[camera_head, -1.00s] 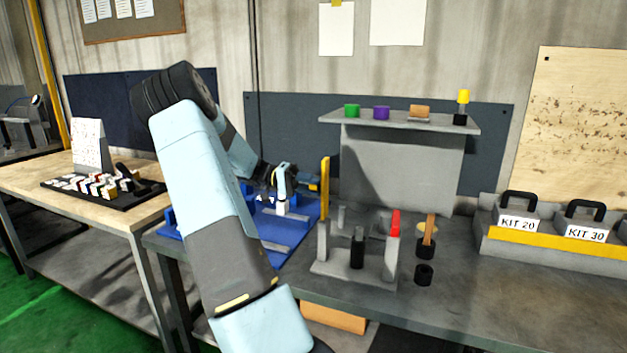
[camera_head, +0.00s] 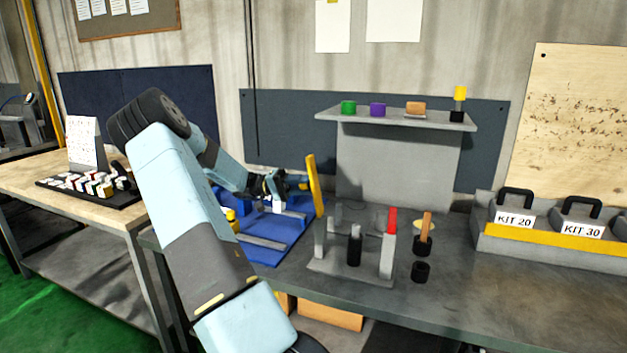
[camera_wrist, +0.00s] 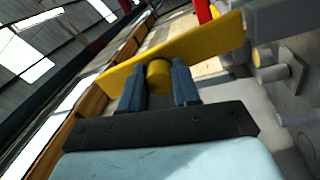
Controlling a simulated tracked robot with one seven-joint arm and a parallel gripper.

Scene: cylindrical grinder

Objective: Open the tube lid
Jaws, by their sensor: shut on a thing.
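A long flat yellow bar (camera_head: 314,184) stands above the right edge of the blue fixture (camera_head: 258,255), its top leaning left. My gripper (camera_head: 302,184) is at its left side. In the wrist view, my gripper (camera_wrist: 159,80) has its two blue fingers shut on a short yellow cylinder (camera_wrist: 158,73), which sits against the yellow bar (camera_wrist: 195,48). I cannot tell whether the bar touches the fixture. No tube or lid can be made out for certain; my arm hides part of the fixture.
A grey rack (camera_head: 350,272) with upright pieces, one red-topped, stands right of the fixture. Black cups (camera_head: 421,272) are beside it. A raised shelf (camera_head: 395,118) holds coloured caps. Kit boxes (camera_head: 515,213) are at the right. The bench front right is clear.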

